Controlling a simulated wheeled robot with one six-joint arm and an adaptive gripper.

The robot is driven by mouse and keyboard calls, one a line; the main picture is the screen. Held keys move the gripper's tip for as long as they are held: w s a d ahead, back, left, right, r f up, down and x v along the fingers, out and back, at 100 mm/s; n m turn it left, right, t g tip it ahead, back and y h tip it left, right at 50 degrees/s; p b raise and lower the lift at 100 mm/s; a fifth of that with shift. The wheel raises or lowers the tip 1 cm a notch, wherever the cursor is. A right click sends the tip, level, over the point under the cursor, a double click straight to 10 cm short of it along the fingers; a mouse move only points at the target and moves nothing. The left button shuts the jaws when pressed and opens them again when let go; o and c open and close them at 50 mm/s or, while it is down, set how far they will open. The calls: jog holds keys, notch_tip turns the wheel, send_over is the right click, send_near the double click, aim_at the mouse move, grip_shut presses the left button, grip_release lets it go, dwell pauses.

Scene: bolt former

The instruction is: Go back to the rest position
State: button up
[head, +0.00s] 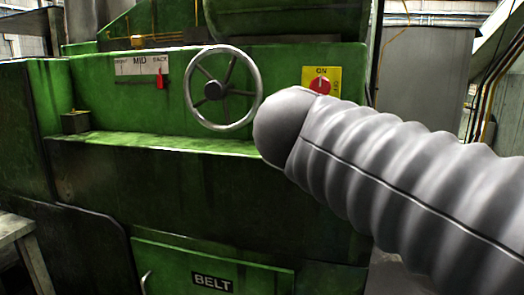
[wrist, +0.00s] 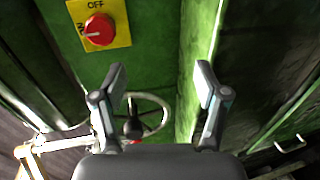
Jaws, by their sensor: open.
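My gripper (wrist: 160,84) shows in the wrist view with its two fingers wide apart and nothing between them. It is not visible in the head view, where my grey ribbed arm crosses the right side. The green machine (head: 150,185) fills most of the head view. The handwheel (head: 190,96) on its front shows whole in the head view. In the wrist view the handwheel (wrist: 163,112) is partly hidden behind the gripper. The red knob on the yellow plate (head: 333,80) is right of the wheel; the yellow plate (wrist: 119,34) also shows in the wrist view, apart from the fingers.
A MID/BACK selector plate (head: 141,67) with a red lever (head: 160,78) sits left of the wheel. A ledge (head: 150,143) runs below. The BELT door (head: 210,268) is at the bottom. A table edge (head: 15,228) stands at lower left.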

jog(key=s+f+m+g+y+p, duration=0.1)
jog(key=s+f+m+g, duration=0.25)
jog(key=f, duration=0.55)
jog(key=s+f+m+g+y+p, duration=0.1)
jog(key=s+f+m+g+y, duration=0.2)
jog(key=f, duration=0.6)
jog(key=s+d+f+m+g+p, duration=0.1)
jog(key=s+d+f+m+p, duration=0.1)
jog(key=s, duration=0.4)
jog(key=s+d+f+m+g+p, duration=0.2)
jog(key=s+d+f+m+p, duration=0.1)
jog(key=s+f+m, duration=0.2)
jog(key=shift+s+m+y+p, duration=0.3)
jog(key=shift+s+m+p, duration=0.05)
jog(key=shift+s+m, duration=0.2)
jog(key=shift+f, duration=0.1)
